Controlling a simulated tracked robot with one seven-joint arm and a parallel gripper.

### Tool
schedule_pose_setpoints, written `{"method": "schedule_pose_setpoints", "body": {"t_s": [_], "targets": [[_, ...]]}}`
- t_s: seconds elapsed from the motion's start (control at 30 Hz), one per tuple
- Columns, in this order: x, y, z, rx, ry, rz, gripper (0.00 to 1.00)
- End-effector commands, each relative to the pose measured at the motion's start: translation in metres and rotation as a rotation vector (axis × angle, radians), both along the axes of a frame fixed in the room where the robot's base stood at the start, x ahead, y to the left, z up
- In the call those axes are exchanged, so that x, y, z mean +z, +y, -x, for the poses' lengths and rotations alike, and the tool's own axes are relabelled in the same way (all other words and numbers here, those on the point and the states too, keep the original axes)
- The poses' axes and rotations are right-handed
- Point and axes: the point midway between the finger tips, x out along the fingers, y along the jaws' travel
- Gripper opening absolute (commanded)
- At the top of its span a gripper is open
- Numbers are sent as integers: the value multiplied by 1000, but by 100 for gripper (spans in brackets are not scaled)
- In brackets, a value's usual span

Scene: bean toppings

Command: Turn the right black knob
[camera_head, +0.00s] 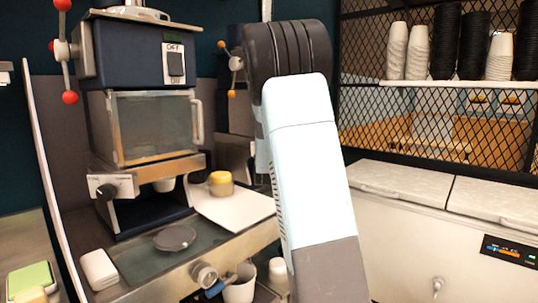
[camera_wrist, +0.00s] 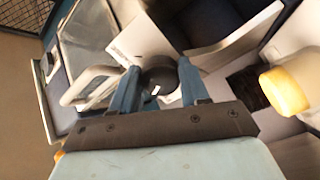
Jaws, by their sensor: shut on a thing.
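In the wrist view, the black knob (camera_wrist: 160,78) sits on a pale panel of a machine, between the two blue fingers of my gripper (camera_wrist: 159,66). My gripper is shut on this knob, one finger on each side. In the head view, my arm hides this knob and my gripper. Another black knob (camera_head: 106,191) shows on the front of the left machine (camera_head: 130,60) in the head view, with nothing touching it.
A jar with a yellow lid (camera_head: 221,183) stands right of the left machine; it also shows in the wrist view (camera_wrist: 285,90), close to my gripper. A door handle (camera_wrist: 95,85) is near my left finger. White freezers (camera_head: 430,230) stand at right.

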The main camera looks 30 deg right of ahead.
Motion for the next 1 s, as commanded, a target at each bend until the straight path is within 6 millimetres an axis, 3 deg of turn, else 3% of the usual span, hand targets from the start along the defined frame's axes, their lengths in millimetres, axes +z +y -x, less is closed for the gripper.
{"method": "schedule_pose_setpoints", "body": {"t_s": [0.03,0.43,1.0], "targets": [[-5,8,-2,13,28,35,15],[-6,8,-2,15,136,264,15],[-8,7,-2,13,171,332,14]]}}
